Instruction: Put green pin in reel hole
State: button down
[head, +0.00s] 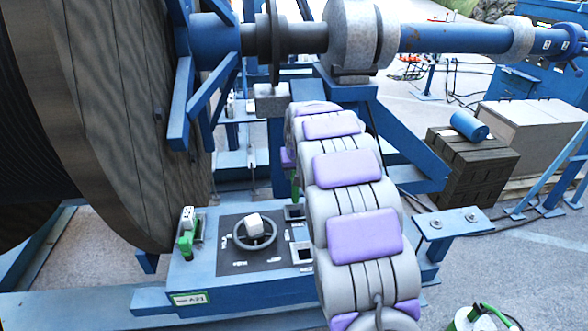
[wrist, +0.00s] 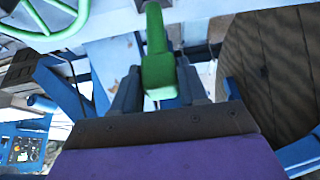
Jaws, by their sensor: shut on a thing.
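My gripper (wrist: 158,78) is shut on the green pin (wrist: 157,68), which stands out between the two dark fingers in the wrist view. In the head view my arm hides most of the gripper; a bit of green (head: 295,190) shows at the arm's left edge, probably the pin. The big wooden reel (head: 110,110) fills the left of the head view, and its planks (wrist: 262,70) show at the right of the wrist view. The pin is apart from the reel. I cannot make out the reel hole clearly.
A blue bench holds a dark panel (head: 250,243) with a handwheel (head: 255,231) and square openings (head: 302,253). Another green piece (head: 186,245) stands at its left. A blue axle (head: 450,38) crosses above. Brown crates (head: 465,165) stand at the right.

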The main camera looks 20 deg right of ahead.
aim_at(296, 202)
jog(key=shift+w+d+f, duration=0.1)
jog(key=shift+d+f, duration=0.05)
jog(key=shift+f, duration=0.5)
jog(key=shift+a+f+b, duration=0.2)
jog(key=shift+f+b, duration=0.55)
jog(key=shift+f, duration=0.75)
jog(key=shift+f+b, duration=1.2)
jog(key=shift+f, duration=3.25)
jog(key=shift+s, duration=0.2)
jog(key=c, duration=0.5)
grip_release()
jog(key=shift+r, duration=0.1)
